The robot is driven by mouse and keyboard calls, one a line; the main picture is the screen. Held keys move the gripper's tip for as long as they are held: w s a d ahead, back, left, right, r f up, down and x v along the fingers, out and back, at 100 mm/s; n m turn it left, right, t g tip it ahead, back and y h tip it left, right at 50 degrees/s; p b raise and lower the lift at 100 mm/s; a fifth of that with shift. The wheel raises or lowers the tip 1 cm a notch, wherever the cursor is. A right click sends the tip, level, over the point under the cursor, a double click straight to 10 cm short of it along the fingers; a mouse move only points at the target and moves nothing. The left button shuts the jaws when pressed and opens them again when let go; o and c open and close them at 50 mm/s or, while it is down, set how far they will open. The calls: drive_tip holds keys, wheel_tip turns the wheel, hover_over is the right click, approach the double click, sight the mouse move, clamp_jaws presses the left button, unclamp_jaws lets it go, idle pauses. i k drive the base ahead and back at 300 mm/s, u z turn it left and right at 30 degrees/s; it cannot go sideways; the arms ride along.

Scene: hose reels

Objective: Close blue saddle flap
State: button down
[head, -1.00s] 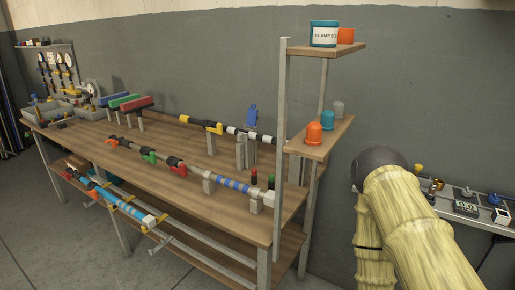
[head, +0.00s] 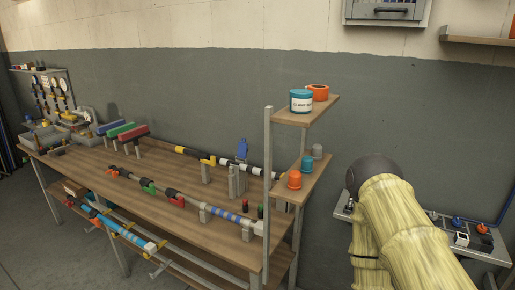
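A blue flap (head: 242,149) stands upright at the back of the workbench, beside the rear pipe (head: 262,166) with its black and white bands. It appears swung up, with its saddle base hard to make out at this size. A grey upright bracket (head: 236,182) stands just in front of it. My arm, in a yellowish ribbed sleeve with a dark rounded joint, shows at the right, well away from the flap. My gripper is not in view.
The wooden workbench (head: 130,180) carries a front pipe (head: 232,217) with coloured saddles. A metal post (head: 267,190) and two small shelves with a teal tin (head: 301,100) and an orange cap (head: 295,180) stand at its right end. A side shelf (head: 490,250) lies behind my arm.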

sight(242, 150)
drive_tip(key=u, duration=0.2)
drive_tip(key=k, duration=0.25)
drive_tip(key=z, duration=0.7)
drive_tip(key=i, duration=1)
drive_tip(key=u, duration=0.7)
